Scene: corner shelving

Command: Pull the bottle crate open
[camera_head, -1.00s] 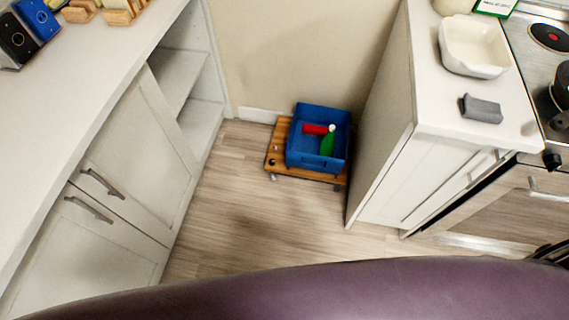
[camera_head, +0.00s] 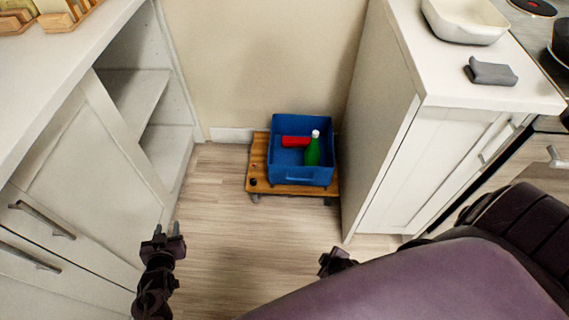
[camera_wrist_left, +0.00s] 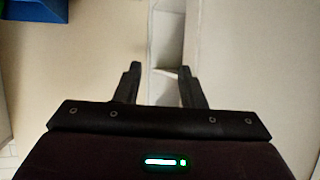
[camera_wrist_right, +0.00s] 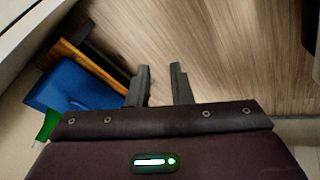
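The blue bottle crate (camera_head: 305,176) sits on a low wooden platform (camera_head: 258,163) on the floor, in the gap between the two counters. A green bottle (camera_head: 313,150) with a white cap leans in it, and a red bottle or can (camera_head: 296,141) lies at its back. My left gripper (camera_head: 168,232) is in front and to the left of the crate, apart from it; its fingers (camera_wrist_left: 158,85) are parted and empty. My right gripper (camera_head: 334,258) is low in the head view, partly hidden by my arm. Its fingers (camera_wrist_right: 160,85) are parted and empty, with the crate to their left in the right wrist view (camera_wrist_right: 72,88).
A white cabinet with handles (camera_head: 42,218) and open shelves (camera_head: 140,95) stands at left. A white counter cabinet (camera_head: 440,165) and stove flank the right side. A grey cloth (camera_head: 490,72) and white dish lie on that counter. Floor before the crate is clear.

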